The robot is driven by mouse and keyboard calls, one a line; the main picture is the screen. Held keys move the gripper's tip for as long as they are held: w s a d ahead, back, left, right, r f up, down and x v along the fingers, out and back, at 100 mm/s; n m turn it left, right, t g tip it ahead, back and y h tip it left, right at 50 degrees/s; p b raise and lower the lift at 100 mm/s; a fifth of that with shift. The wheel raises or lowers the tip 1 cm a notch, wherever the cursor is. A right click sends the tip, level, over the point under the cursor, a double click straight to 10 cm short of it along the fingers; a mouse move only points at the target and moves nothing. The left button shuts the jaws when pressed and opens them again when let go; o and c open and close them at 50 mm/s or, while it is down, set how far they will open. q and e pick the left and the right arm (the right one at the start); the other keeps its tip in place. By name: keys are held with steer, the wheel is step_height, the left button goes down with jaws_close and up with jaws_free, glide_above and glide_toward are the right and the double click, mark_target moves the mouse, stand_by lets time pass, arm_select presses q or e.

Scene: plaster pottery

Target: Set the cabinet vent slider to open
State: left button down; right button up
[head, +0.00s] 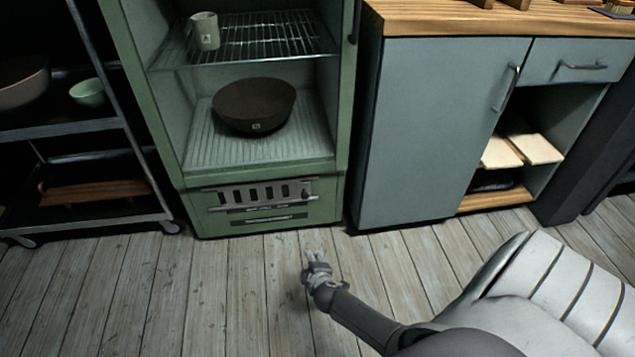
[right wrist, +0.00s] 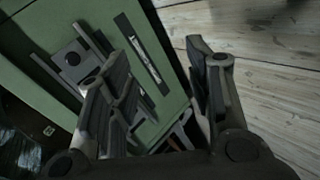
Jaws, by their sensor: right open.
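The green cabinet (head: 262,175) stands upright ahead, its vent slider (head: 258,194) on the low front panel. The slider is a metal plate with several dark slots and a small dark knob (head: 305,194) at its right end. My right gripper (head: 316,259) is in front of and below the panel, over the floor, apart from the knob. Its fingers (right wrist: 160,95) are spread with nothing between them. My left gripper is out of view.
The cabinet holds a dark bowl (head: 254,104) and, on a wire shelf, a pale cup (head: 205,31). A metal rack (head: 84,128) stands at left. A blue-grey cupboard (head: 432,130) stands at right. The plank floor (head: 230,290) in front is clear.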

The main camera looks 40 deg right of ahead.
steer(key=shift+m+g+y, duration=0.4)
steer(key=shift+g, duration=0.3)
steer(key=shift+s+a+r+p, duration=0.1)
steer(key=shift+s+a+p, duration=0.2)
steer(key=shift+s+p, duration=0.5)
steer(key=shift+s+a+r+p, duration=0.1)
steer(key=shift+s+a+p, duration=0.15)
steer(key=shift+s+p, duration=0.5)
steer(key=shift+s+a+r+p, duration=0.1)
steer(key=shift+s+a+p, duration=0.2)
steer(key=shift+s+p, duration=0.45)
